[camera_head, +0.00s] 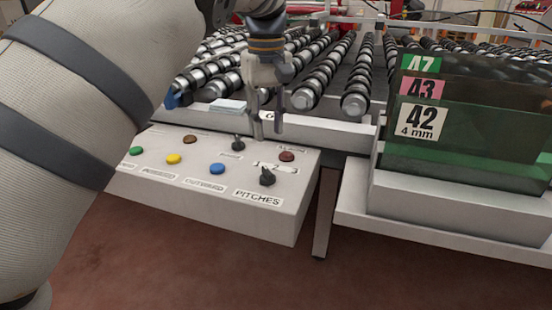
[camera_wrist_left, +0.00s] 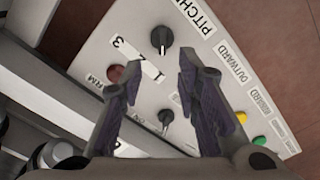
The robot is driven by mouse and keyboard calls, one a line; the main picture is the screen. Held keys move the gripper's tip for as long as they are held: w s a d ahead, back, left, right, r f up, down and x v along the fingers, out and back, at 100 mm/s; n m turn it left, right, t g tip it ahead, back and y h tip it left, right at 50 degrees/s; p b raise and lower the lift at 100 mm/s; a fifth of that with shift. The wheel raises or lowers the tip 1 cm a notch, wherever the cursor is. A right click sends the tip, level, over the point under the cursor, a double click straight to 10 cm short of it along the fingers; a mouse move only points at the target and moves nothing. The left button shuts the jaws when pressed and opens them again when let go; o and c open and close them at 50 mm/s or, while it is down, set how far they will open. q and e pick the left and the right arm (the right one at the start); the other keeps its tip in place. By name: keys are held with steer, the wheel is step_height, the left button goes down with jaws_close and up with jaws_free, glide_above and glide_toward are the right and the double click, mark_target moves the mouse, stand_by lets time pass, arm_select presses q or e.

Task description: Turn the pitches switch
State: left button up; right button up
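The pitches switch (camera_head: 267,177) is a black rotary knob on the grey control box (camera_head: 270,222), above the "PITCHES" label and next to a small numbered scale. In the left wrist view the same knob (camera_wrist_left: 160,36) shows beyond the fingertips, near the top, with the scale 1, 2, 3 beside it. My left gripper (camera_head: 268,138) hangs above the back part of the box, fingers pointing down. Its fingers (camera_wrist_left: 160,75) are apart with nothing between them, and the knob is clear of them. My right gripper is in neither view.
A second black knob (camera_head: 238,142) stands behind, with a red-brown button (camera_head: 287,156) near the scale. Blue (camera_head: 217,169), yellow (camera_head: 173,158) and green (camera_head: 136,151) buttons line the box. Rollers (camera_head: 305,95) lie behind. Glass panes (camera_head: 465,130) stand at right.

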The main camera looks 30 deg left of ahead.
mark_target(267, 171)
arm_select(q)
steer(key=f, duration=1)
steer(key=shift+s, duration=0.25)
jaws_close()
